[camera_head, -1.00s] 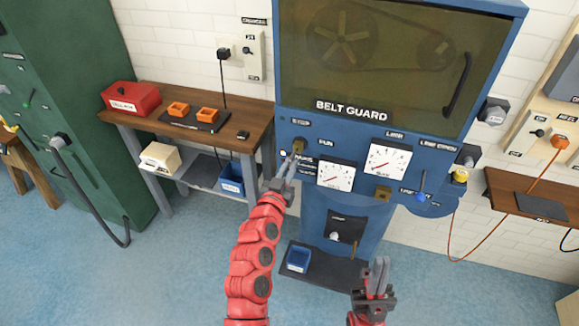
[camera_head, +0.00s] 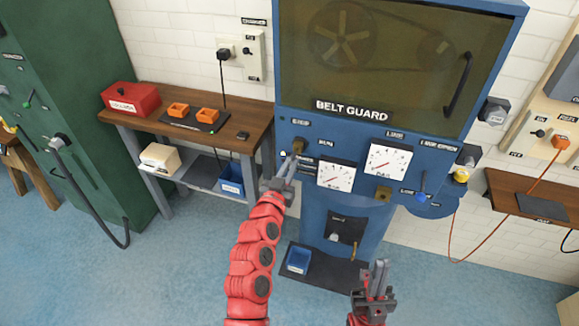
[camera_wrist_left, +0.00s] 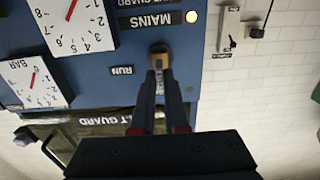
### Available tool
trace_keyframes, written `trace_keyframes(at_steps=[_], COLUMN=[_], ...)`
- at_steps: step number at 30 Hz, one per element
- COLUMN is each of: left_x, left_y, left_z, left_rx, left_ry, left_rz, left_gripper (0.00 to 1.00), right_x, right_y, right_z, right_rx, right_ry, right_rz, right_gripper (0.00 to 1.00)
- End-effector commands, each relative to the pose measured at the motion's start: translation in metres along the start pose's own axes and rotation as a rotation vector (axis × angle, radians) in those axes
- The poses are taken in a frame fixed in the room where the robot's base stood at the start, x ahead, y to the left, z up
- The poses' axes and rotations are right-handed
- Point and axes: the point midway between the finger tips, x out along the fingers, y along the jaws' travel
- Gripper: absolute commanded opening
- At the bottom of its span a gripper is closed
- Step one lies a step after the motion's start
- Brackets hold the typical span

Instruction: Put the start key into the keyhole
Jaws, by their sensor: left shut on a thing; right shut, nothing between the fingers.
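My left gripper (camera_head: 292,163) is shut at the left of the blue machine's front panel, just below a brass keyhole fitting (camera_head: 298,146). In the left wrist view the fingertips (camera_wrist_left: 158,72) point at this brass fitting (camera_wrist_left: 158,50), between the MAINS and RUN labels. A narrow grey piece, apparently the start key (camera_wrist_left: 159,84), shows between the fingers. The fingers hide most of it, and I cannot tell whether its tip is inside the keyhole. My right gripper (camera_head: 380,268) is shut and empty, low in front of the machine.
Two dial gauges (camera_head: 336,175) and a second brass fitting (camera_head: 383,194) are on the panel to the right. The belt guard (camera_head: 390,55) is above. A wooden bench (camera_head: 235,118) with a red box (camera_head: 130,98) stands left. A lit lamp (camera_wrist_left: 191,17) is near MAINS.

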Motion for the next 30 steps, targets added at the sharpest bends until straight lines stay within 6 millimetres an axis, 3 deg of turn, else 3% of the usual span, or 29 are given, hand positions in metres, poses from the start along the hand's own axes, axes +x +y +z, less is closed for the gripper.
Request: trace_keyframes(at_steps=[30], left_x=[0.026], left_y=[0.0], left_z=[0.0], left_rx=[0.0], left_ry=[0.001], left_rz=[0.0], left_gripper=[0.0], right_x=[-0.009], right_y=[0.0], right_z=[0.002], right_rx=[0.0], right_ry=[0.0], right_rz=[0.0], right_gripper=[0.0])
